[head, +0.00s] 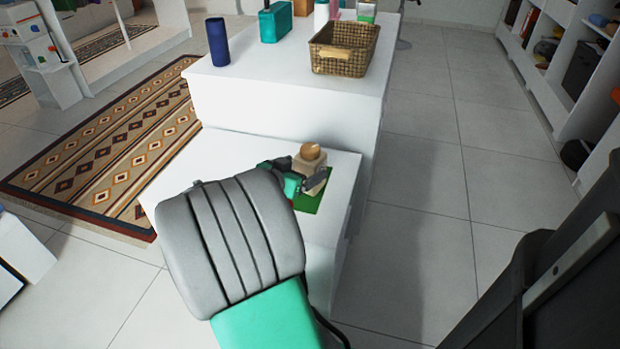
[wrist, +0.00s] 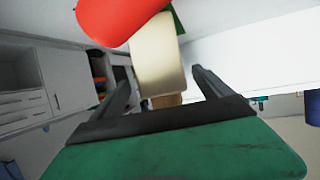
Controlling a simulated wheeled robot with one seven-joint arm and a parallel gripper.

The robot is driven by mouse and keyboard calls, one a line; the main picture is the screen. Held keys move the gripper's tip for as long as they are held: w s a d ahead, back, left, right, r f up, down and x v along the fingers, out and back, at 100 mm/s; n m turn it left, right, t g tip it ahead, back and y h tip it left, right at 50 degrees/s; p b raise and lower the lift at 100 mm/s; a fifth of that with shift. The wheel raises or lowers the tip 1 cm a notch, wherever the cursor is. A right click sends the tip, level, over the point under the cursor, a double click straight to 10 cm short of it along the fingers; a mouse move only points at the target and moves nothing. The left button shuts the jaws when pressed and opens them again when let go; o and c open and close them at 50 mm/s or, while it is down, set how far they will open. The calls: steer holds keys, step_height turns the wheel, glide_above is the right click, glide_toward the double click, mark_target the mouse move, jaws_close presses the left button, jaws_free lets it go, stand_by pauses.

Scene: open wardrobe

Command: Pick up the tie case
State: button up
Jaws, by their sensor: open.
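I cannot tell for sure which thing is the tie case. A beige block with a round wooden top (head: 312,157) stands by a green mat (head: 308,203) on the low white counter. In the wrist view the beige block (wrist: 158,62) lies ahead of and between my fingers, with a brown part below it. A rounded red object (wrist: 118,18) overlaps it at the top; my arm seems to hide this in the head view. My gripper (head: 301,184) is close to the block, and its fingers (wrist: 162,75) are apart with no visible grip.
A higher white counter (head: 290,105) behind holds a wicker basket (head: 345,50), a dark blue cylinder (head: 217,42), a teal case (head: 275,22) and bottles. A patterned rug (head: 110,150) lies left. Open floor (head: 430,200) is right, with shelves (head: 560,85) beyond.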

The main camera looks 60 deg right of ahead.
steer(key=b+x, duration=0.1)
steer(key=x, duration=0.3)
steer(key=shift+d+f, duration=0.1)
steer(key=shift+d, duration=0.2)
steer(key=shift+w, duration=0.1)
steer(key=c, duration=1.6)
